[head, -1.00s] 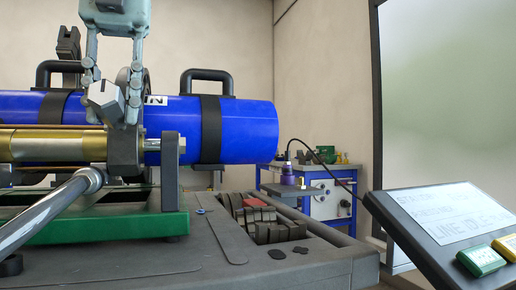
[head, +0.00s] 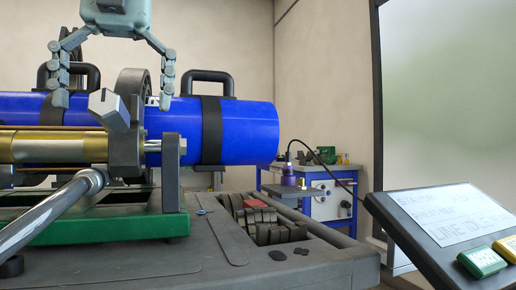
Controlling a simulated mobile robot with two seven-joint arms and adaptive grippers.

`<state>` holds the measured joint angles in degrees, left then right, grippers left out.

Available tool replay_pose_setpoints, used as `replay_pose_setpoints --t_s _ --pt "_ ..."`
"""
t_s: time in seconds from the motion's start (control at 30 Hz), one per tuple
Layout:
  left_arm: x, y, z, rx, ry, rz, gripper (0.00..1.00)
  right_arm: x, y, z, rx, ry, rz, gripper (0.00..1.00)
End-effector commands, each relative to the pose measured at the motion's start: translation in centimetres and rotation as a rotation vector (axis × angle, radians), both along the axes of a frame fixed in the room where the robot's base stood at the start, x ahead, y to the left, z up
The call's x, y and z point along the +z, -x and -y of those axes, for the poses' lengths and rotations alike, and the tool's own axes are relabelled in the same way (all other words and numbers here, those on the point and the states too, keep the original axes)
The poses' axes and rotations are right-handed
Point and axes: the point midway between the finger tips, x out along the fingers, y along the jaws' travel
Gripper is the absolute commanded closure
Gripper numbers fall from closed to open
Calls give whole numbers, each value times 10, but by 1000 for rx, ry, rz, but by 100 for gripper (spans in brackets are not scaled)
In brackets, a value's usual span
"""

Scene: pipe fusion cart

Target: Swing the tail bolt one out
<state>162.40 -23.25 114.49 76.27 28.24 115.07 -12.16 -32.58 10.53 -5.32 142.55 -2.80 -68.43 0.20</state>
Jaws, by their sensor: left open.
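A grey block-shaped bolt head (head: 109,109), which I take to be tail bolt one, juts out tilted at the near side of the dark round clamp (head: 133,88). My left gripper (head: 113,100) comes down from the top of the head view. Its two fingers are spread wide, one on each side of the bolt head, with clear gaps, and hold nothing. The clamp's lower part stands at the end of the brass-coloured cylinder. My right gripper is not in view.
A blue pipe (head: 240,130) with black handled straps lies behind the clamp. A silver rod (head: 60,207) slants in front. A tray of dark blocks (head: 270,224) and a tilted panel (head: 440,220) are to the right. A blue workbench (head: 325,203) stands behind.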

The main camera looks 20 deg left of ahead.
Motion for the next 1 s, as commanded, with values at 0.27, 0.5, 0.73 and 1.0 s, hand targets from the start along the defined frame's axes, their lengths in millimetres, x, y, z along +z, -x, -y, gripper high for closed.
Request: replay_pose_setpoints --t_s 0.27,0.5,0.73,1.0 --pt "33 2 3 -1 -10 12 0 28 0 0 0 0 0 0" --pt "56 2 3 -2 -10 11 0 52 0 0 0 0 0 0" --pt "79 2 2 -2 -10 11 0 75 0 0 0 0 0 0" --pt "95 2 3 -2 -10 11 0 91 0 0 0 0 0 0"
